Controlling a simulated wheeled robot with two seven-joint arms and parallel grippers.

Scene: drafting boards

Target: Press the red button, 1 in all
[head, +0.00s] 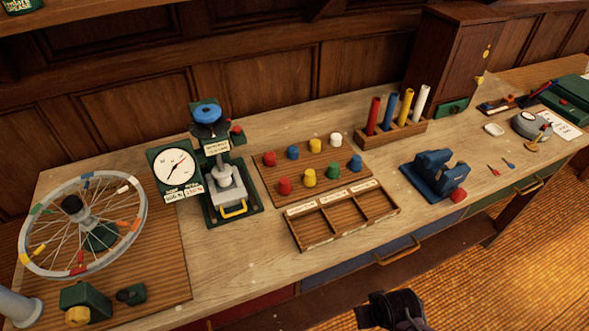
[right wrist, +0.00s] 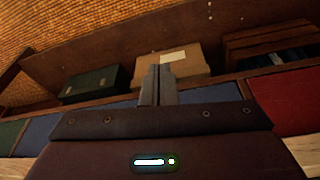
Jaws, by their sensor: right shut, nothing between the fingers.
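A red button-like cap (head: 237,131) sits on the right side of the green press (head: 235,198), beside its blue-topped column. Other red pieces are a small red peg (head: 269,158) and a larger red peg (head: 284,186) on the peg board (head: 262,178), and a red piece (head: 458,195) by the blue vise. I cannot tell for sure which one is the button. My right gripper (right wrist: 157,70) is shut and empty. In the head view my dark right wrist (head: 395,308) is low in front of the bench, apart from all these. My left gripper is out of view.
A spoked wheel (head: 30,262) and a dial gauge (head: 172,166) stand at left. A divided tray (head: 318,238), tube rack (head: 392,135) and blue vise (head: 432,172) fill the middle and right. The right wrist view shows a shelf with a green box (right wrist: 90,83) and cardboard box (right wrist: 188,60).

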